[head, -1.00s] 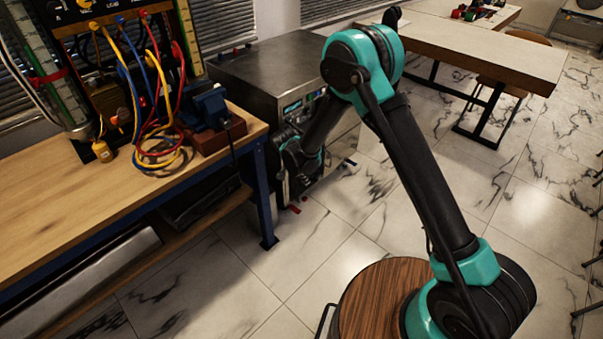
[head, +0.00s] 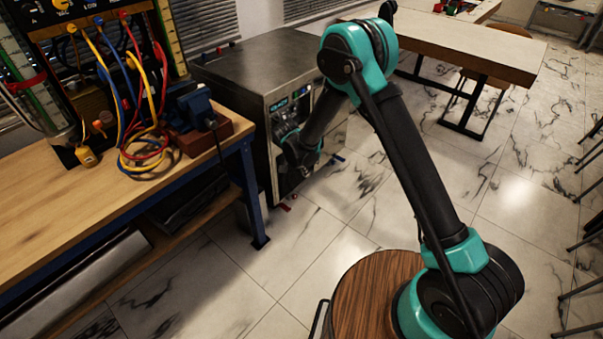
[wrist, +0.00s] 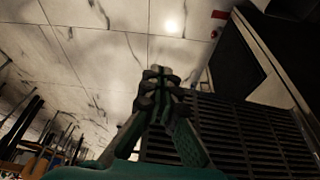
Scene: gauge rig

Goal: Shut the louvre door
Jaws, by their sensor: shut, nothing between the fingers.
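The louvre door (wrist: 255,135) shows in the wrist view as a dark panel of parallel slats at the lower right. It belongs to the grey metal cabinet (head: 255,65) beside the workbench. In the head view my arm covers much of the cabinet front, and I cannot make out the door or its angle there. My gripper (wrist: 158,75) is shut and empty, its fingertips together in front of the floor, with the slats behind and right of its fingers. I cannot tell whether it touches the door. In the head view my wrist is at the cabinet front; the fingertips are not clear.
A workbench (head: 60,215) with cables and a blue vise (head: 195,105) stands left of the cabinet. A pale-topped table (head: 450,45) is at the back right. Open marble floor (head: 400,190) lies right of the cabinet. A dark recess (wrist: 235,65) shows above the slats.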

